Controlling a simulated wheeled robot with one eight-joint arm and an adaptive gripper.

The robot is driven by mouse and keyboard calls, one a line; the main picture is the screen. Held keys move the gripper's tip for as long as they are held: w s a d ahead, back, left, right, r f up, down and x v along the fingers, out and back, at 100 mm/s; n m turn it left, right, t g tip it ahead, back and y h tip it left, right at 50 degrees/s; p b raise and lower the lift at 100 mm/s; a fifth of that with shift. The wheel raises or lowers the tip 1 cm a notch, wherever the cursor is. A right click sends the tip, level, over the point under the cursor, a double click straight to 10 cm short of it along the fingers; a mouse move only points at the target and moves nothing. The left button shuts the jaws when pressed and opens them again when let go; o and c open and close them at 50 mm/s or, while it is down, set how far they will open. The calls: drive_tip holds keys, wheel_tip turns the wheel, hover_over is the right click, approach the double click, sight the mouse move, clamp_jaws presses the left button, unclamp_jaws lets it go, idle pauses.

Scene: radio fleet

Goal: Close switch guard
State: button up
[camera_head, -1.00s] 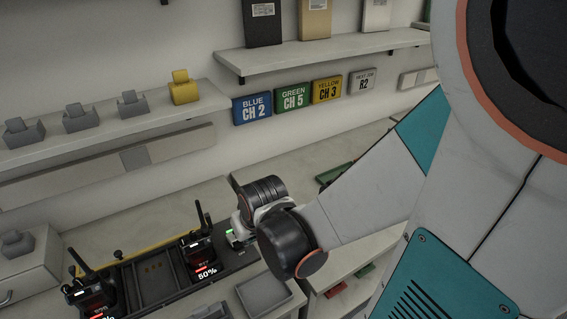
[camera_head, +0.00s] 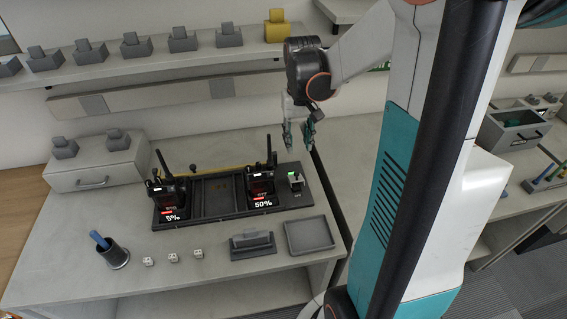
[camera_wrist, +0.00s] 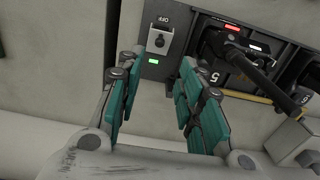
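The switch unit (camera_head: 296,182) sits at the right end of the black charging rack, with a small lit green lamp. In the wrist view it shows as a pale block (camera_wrist: 160,38) with a dark round part in its middle, beside an OFF label. I cannot tell the guard's exact angle. My gripper (camera_head: 301,147) points down above and behind the switch unit, apart from it. In the wrist view my gripper (camera_wrist: 158,72) has its teal-padded fingers spread with nothing between them, and the switch lies just beyond the tips.
The rack (camera_head: 219,198) holds two radios with upright antennas; the right radio (camera_head: 261,185) stands close to the switch. An empty grey tray (camera_head: 310,235) and a grey stand (camera_head: 252,244) lie in front. A shelf (camera_head: 150,68) with several grey blocks runs behind.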

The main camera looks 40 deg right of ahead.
sight(297, 173)
wheel_tip(297, 173, down, 12)
drive_tip(key=b, duration=0.4)
drive_tip(key=shift+f, duration=0.15)
clamp_jaws()
